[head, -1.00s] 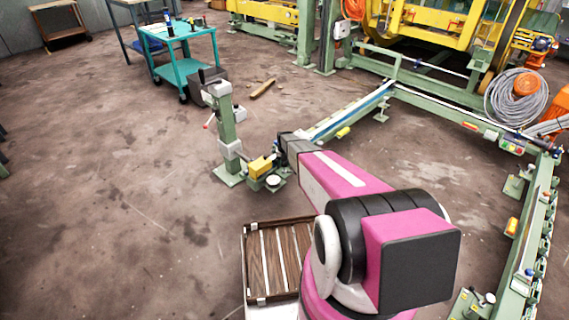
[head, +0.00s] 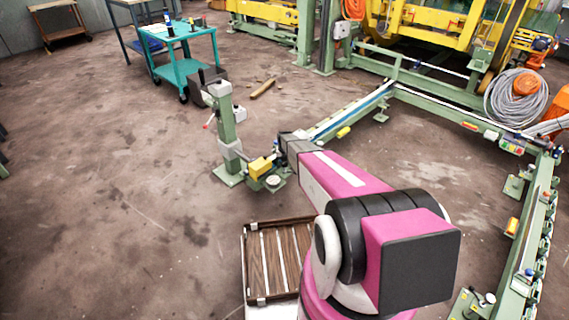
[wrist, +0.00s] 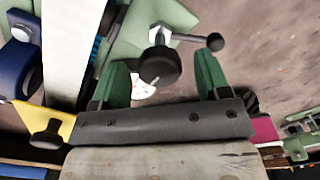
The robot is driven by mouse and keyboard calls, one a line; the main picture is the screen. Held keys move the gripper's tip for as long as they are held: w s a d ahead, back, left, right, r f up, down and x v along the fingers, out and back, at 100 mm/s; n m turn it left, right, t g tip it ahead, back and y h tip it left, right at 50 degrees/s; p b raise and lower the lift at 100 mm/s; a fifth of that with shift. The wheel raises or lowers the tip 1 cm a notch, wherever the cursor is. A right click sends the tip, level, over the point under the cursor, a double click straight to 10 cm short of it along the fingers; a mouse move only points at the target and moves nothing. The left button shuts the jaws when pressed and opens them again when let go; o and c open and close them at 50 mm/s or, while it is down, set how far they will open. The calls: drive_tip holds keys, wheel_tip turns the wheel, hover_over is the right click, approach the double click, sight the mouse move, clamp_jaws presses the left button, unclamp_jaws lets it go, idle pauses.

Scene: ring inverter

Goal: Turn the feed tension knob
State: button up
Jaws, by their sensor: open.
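A round black knob (wrist: 160,67) shows in the wrist view, on a metal shaft beside a green plate. My gripper (wrist: 163,62) is open, with one green finger on each side of this knob. A gap shows between the knob and each finger, and I cannot tell how their depths compare. I take it to be the feed tension knob, but no label is readable. In the head view my arm reaches to the green machine frame, and the gripper and knob cannot be made out there.
A lever with a black ball (wrist: 215,41) juts out close to the right finger. Another black knob (wrist: 46,134) on a yellow bracket is at lower left. In the head view, a green post (head: 227,125) and yellow block (head: 260,167) stand left of my arm.

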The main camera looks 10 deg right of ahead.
drive_tip(key=shift+r, duration=0.1)
wheel_tip(320, 180, up, 11)
idle(0.5)
drive_tip(key=shift+f, duration=0.2)
